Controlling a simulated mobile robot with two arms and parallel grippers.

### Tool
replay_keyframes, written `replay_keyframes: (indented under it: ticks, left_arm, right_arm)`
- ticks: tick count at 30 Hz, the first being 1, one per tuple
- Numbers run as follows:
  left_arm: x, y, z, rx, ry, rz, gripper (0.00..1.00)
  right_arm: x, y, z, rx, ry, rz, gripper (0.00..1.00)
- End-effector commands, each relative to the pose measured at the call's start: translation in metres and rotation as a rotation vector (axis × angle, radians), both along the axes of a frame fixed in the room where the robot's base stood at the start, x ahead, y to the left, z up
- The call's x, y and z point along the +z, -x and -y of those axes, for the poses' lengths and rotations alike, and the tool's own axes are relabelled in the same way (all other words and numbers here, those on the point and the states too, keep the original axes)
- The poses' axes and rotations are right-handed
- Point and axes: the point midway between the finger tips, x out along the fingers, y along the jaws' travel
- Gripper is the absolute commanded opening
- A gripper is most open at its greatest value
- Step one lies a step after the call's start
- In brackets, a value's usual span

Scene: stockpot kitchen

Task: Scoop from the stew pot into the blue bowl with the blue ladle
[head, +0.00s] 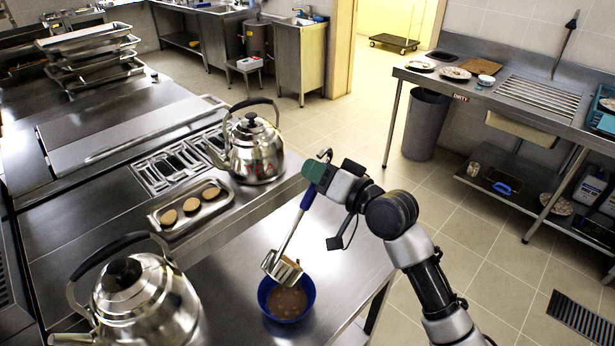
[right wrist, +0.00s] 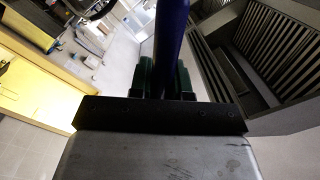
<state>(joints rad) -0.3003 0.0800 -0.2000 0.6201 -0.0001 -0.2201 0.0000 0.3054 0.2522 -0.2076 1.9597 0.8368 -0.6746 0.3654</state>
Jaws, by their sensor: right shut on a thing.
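My right gripper (head: 318,172) is shut on the blue handle of the ladle (head: 289,228), above the steel table. The ladle hangs down at a slant, its metal scoop at the rim of the blue bowl (head: 286,317) or just above it; I cannot tell if they touch. The bowl holds brownish stew with lighter bits. In the right wrist view the blue handle (right wrist: 171,45) runs up from between the green fingers. No stew pot can be made out for certain. My left gripper is not in view.
A steel kettle marked TEA (head: 258,155) stands behind the bowl, another kettle (head: 148,300) to its left. A tray (head: 165,226) with 3 round patties lies between them. A dish counter (head: 470,82) is at right. Tiled floor separates it from the table.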

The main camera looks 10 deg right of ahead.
Motion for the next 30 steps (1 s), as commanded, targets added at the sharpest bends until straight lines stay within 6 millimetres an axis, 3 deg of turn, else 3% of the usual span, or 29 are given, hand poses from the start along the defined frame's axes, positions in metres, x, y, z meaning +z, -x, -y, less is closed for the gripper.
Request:
replay_keyframes:
  ticks: [30]
  left_arm:
    - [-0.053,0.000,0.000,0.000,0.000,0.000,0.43]
  right_arm:
    - [-0.066,-0.046,0.062,-0.001,-0.358,-0.257,0.00]
